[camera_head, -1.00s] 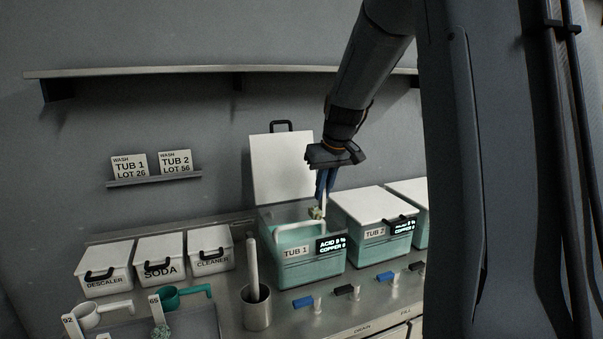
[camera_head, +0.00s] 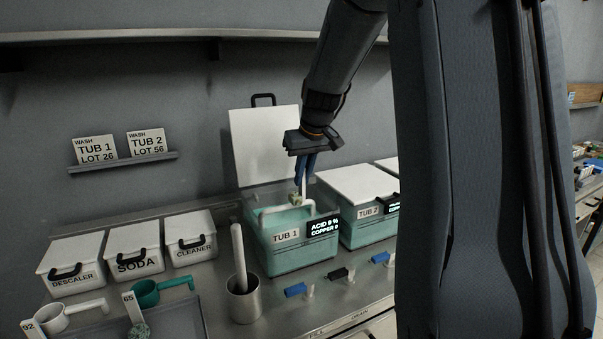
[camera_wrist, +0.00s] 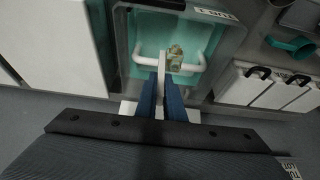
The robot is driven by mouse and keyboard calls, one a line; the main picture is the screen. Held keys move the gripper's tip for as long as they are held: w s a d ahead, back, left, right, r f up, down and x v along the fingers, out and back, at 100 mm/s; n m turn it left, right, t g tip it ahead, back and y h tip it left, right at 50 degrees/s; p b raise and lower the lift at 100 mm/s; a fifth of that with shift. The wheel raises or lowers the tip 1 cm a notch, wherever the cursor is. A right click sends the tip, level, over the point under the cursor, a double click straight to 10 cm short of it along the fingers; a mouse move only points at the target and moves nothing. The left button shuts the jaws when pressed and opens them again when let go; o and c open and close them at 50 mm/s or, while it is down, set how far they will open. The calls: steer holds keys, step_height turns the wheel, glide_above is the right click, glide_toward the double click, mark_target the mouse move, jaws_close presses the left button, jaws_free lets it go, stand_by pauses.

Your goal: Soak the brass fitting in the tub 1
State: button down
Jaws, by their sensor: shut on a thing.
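Tub 1 (camera_head: 283,262) stands open on the bench, with its white lid (camera_head: 264,146) raised behind it and teal liquid inside. My gripper (camera_head: 302,182) points down over tub 1. Its blue fingers are shut on a thin white upright bar or handle (camera_wrist: 160,94). The brass fitting (camera_head: 295,199), a small greenish-brown piece, shows just below the fingertips, above or at the liquid. In the wrist view the fitting (camera_wrist: 175,57) lies beyond the fingertips near a white U-shaped bar (camera_wrist: 143,58). I cannot tell whether the fitting touches the liquid.
Tub 2 (camera_head: 368,212) stands closed to the right. Lidded descaler (camera_head: 73,266), soda (camera_head: 135,251) and cleaner (camera_head: 191,240) boxes stand to the left. A metal cup (camera_head: 244,301) with a white rod stands in front of tub 1. Small blue and black valve handles line the front.

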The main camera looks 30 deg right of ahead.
step_height(320, 180, down, 14)
steer(key=b, duration=0.8)
stand_by(0.3)
stand_by(3.8)
steer(key=shift+r+p, duration=5.75)
steer(key=shift+r, duration=1.95)
